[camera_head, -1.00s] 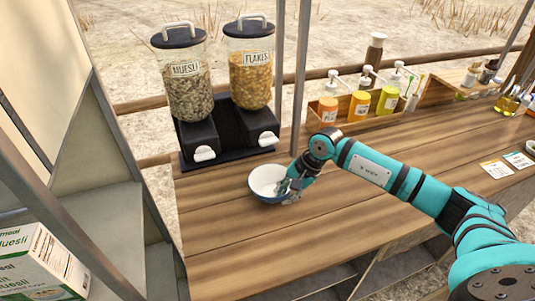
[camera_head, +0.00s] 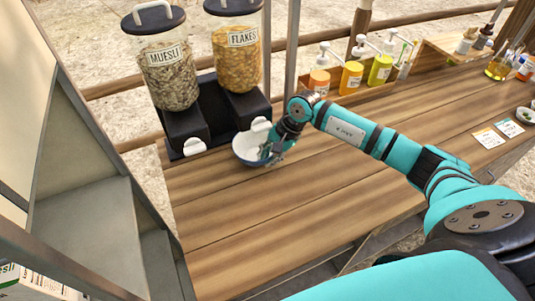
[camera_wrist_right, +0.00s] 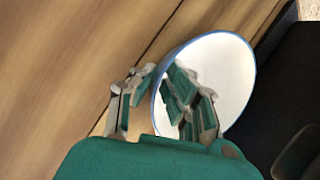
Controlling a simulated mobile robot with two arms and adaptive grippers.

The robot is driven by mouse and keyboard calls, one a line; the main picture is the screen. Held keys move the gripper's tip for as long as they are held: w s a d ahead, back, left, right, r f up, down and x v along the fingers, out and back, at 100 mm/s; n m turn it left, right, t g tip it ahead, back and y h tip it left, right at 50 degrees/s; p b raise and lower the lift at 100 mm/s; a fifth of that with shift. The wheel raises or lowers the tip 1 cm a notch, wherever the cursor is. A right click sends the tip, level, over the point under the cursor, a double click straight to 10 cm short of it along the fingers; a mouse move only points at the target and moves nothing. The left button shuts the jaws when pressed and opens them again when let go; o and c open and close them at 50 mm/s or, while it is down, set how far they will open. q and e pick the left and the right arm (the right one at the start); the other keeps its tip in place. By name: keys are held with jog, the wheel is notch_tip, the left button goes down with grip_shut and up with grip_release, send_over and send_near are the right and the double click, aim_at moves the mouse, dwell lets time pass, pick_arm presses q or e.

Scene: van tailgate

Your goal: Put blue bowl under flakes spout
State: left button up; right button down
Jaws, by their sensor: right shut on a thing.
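The blue bowl (camera_head: 246,151), white inside, sits at the front of the flakes dispenser (camera_head: 238,52), close to its white spout (camera_head: 261,124). The spout appears above the bowl's far right edge; whether it is straight over the bowl I cannot tell. My right gripper (camera_head: 268,155) is shut on the bowl's right rim. In the right wrist view, one finger of the gripper (camera_wrist_right: 160,100) is inside the bowl (camera_wrist_right: 228,75) and one outside, with the rim between. Whether the bowl touches the counter is hard to see. My left gripper is not in view.
The muesli dispenser (camera_head: 164,62) stands left of the flakes one on the same black base. Pump bottles (camera_head: 351,75) stand in a wooden tray behind my right arm. A metal post (camera_head: 292,50) rises right of the dispensers. The wooden counter (camera_head: 330,190) in front is clear.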

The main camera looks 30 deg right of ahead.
jog(key=shift+f, duration=0.15)
jog(key=c, duration=1.6)
grip_release()
jog(key=shift+w+f, duration=0.15)
jog(key=shift+w, duration=0.05)
jog(key=shift+o, duration=0.9)
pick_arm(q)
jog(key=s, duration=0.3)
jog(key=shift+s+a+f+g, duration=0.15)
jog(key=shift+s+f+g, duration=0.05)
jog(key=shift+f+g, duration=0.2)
pick_arm(e)
jog(key=shift+s, duration=0.1)
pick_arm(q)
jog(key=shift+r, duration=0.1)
pick_arm(e)
jog(key=shift+r, duration=0.3)
jog(key=shift+d+r, duration=0.2)
pick_arm(q)
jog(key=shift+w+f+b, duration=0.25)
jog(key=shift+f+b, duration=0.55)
jog(key=shift+b, duration=0.05)
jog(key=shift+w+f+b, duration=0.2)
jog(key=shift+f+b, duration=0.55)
jog(key=shift+b, duration=0.1)
pick_arm(e)
jog(key=v, duration=1.1)
jog(key=shift+r, duration=0.25)
